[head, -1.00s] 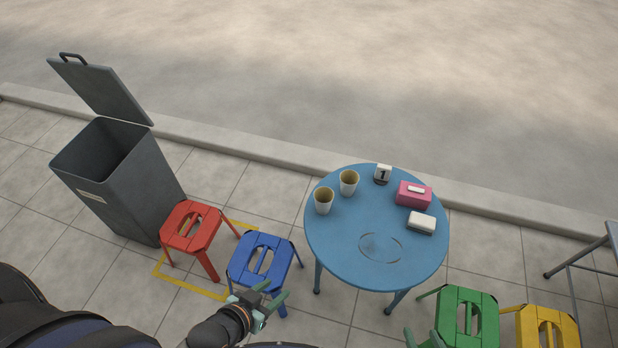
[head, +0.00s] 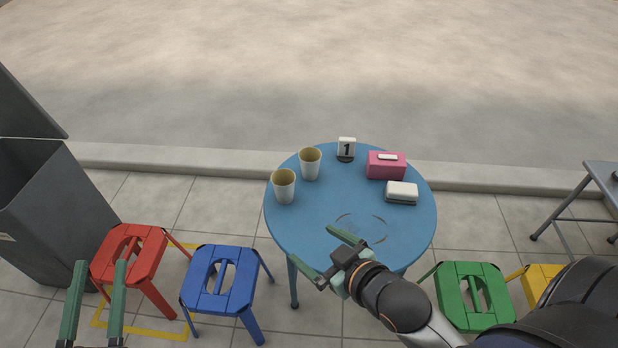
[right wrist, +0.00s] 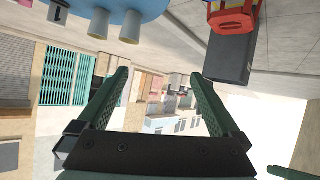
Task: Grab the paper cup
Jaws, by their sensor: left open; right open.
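Two paper cups stand upright on the left side of the round blue table (head: 350,245). The nearer cup (head: 284,188) is at the left edge, and the farther cup (head: 310,165) is behind it to the right. Both also show, upside down, at the top of the right wrist view (right wrist: 99,24). My right gripper (head: 333,258) is open and empty over the table's near edge, below and right of the cups. It also shows in the right wrist view (right wrist: 160,95) with nothing between the fingers. My left gripper (head: 97,275) is open and empty at the lower left, in front of the red stool.
A number stand (head: 346,149), pink box (head: 386,165) and white box (head: 402,192) sit at the table's far right. Red (head: 130,252), blue (head: 221,285) and green (head: 472,294) stools stand around. An open grey bin (head: 50,215) is at the left.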

